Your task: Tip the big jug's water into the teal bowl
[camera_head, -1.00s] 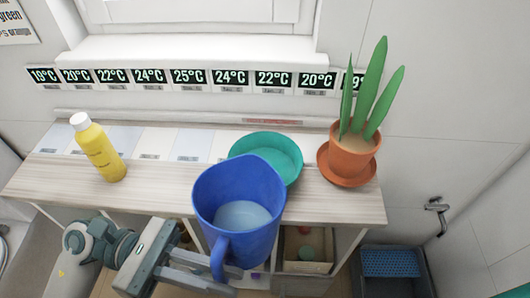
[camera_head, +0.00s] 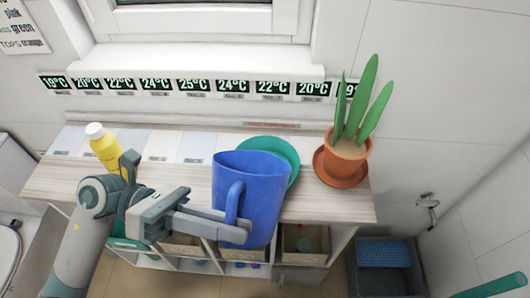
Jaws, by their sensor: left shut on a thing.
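The big blue jug (camera_head: 262,197) is held up in front of the shelf, tilted away from me, with its rim overlapping the near side of the teal bowl (camera_head: 285,150) in the camera_head view. I see its side and handle; its water is hidden. My left gripper (camera_head: 238,224) is shut on the jug at its handle side. The teal bowl rests on the wooden shelf top behind the jug, and its near part and inside are mostly covered. I cannot tell whether water is flowing. My right gripper is out of view.
A yellow bottle (camera_head: 103,147) with a white cap stands on the left of the shelf top (camera_head: 330,205), partly behind my left arm. A potted plant (camera_head: 347,155) on a saucer stands right of the bowl.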

